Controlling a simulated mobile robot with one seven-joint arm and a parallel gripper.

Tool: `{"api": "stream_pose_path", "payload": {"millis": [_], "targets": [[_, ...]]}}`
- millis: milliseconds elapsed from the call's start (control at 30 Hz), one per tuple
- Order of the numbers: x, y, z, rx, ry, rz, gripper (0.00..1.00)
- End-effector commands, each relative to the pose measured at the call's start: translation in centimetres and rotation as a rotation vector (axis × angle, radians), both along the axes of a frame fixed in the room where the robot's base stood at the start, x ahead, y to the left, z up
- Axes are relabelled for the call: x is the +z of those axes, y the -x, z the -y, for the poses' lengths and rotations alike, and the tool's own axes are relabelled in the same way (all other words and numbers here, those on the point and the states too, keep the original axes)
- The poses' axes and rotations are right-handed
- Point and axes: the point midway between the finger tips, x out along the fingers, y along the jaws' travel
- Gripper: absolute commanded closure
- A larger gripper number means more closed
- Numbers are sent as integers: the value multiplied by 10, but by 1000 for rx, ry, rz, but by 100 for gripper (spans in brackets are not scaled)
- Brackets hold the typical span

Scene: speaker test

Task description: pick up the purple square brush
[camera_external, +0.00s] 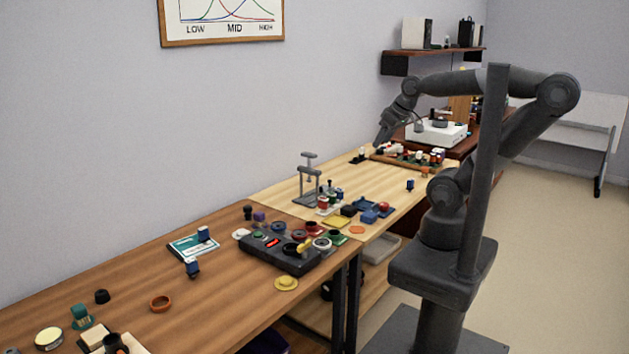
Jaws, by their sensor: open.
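A small purple block-like thing (260,217) lies on the brown table, just behind the black device and beside a small dark round piece. It is the only purple thing I see on the tabletops; it is too small to tell whether it is a brush. My gripper (379,141) is open and points down and to the left, above the far end of the light wood table. It is well apart from the purple thing, farther back and to the right. I see nothing held in it.
The black device (276,257) carries several coloured round parts. A grey stand (309,181) rises from the light table (285,193), among several small coloured parts. A full tray (398,160) lies near my gripper, before a white box (437,133).

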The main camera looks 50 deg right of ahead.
Motion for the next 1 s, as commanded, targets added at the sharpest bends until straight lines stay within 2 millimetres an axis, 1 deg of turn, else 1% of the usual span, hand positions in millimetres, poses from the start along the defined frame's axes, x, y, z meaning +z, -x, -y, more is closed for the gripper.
{"api": "stream_pose_path", "payload": {"millis": [233,367,467,667,800,867,1000], "targets": [[0,-1,0,0,-1,-1,44],[1,-13,-4,4,-12,-9,44],[2,-35,-10,5,-30,-22,44],[-5,-93,-31,3,-65,-52,44],[-17,-134,-51,-3,-79,-71,44],[-24,-151,-61,-6,-82,-79,44],[-45,-190,-87,-12,-84,-96,44]]}}
